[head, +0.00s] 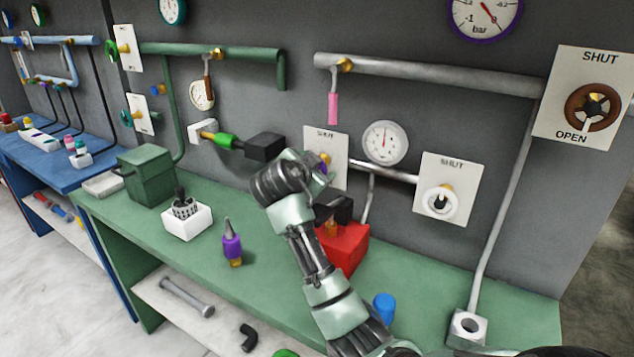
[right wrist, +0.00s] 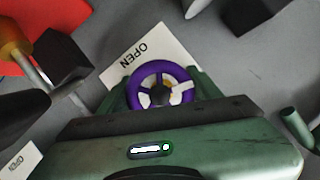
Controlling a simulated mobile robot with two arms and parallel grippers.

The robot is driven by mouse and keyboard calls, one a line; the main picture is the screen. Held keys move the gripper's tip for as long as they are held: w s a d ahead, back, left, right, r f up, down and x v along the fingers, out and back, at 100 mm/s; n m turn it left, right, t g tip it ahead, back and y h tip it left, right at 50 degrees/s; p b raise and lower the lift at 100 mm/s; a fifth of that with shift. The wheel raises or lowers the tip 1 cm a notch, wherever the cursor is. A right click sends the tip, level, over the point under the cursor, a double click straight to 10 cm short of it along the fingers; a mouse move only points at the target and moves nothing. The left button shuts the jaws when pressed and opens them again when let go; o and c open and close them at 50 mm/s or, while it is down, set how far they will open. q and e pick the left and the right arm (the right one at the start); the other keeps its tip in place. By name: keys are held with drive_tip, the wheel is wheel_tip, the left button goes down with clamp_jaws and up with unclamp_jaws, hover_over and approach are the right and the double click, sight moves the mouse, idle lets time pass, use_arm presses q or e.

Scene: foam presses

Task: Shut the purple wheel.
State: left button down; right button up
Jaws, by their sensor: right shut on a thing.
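The purple wheel (right wrist: 134,92) shows in the right wrist view in front of its white plate (right wrist: 140,52), on which the word OPEN reads. A white pointer lies on the right side of its ring. In the head view only a bit of the purple wheel (head: 323,158) shows, the rest hidden by my right gripper; its white plate (head: 328,140) reads SHUT at the top. My right gripper (right wrist: 162,92) has its green fingers on both sides of the wheel and is shut on it. My left gripper is in neither view.
A brown wheel (head: 594,90) and a white wheel (head: 440,200) sit on plates to the right. A pink lever (head: 333,108) hangs above. A red box (head: 345,248) stands on the green bench (head: 500,285) beside my arm. A purple-and-orange bottle-like thing (head: 232,247) stands to the left.

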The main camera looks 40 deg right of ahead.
drive_tip(key=shift+m+t+b, duration=0.4)
drive_tip(key=shift+m+b, duration=0.2)
drive_tip(key=shift+b, duration=0.25)
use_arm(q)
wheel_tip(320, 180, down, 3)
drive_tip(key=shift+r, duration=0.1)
use_arm(e)
drive_tip(key=o, duration=1.3)
drive_tip(key=shift+a, duration=0.1)
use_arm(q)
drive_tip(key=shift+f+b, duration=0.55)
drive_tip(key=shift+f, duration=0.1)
use_arm(e)
drive_tip(key=v, duration=0.7)
drive_tip(key=shift+s+a+r, duration=0.15)
drive_tip(key=shift+s+a, duration=0.1)
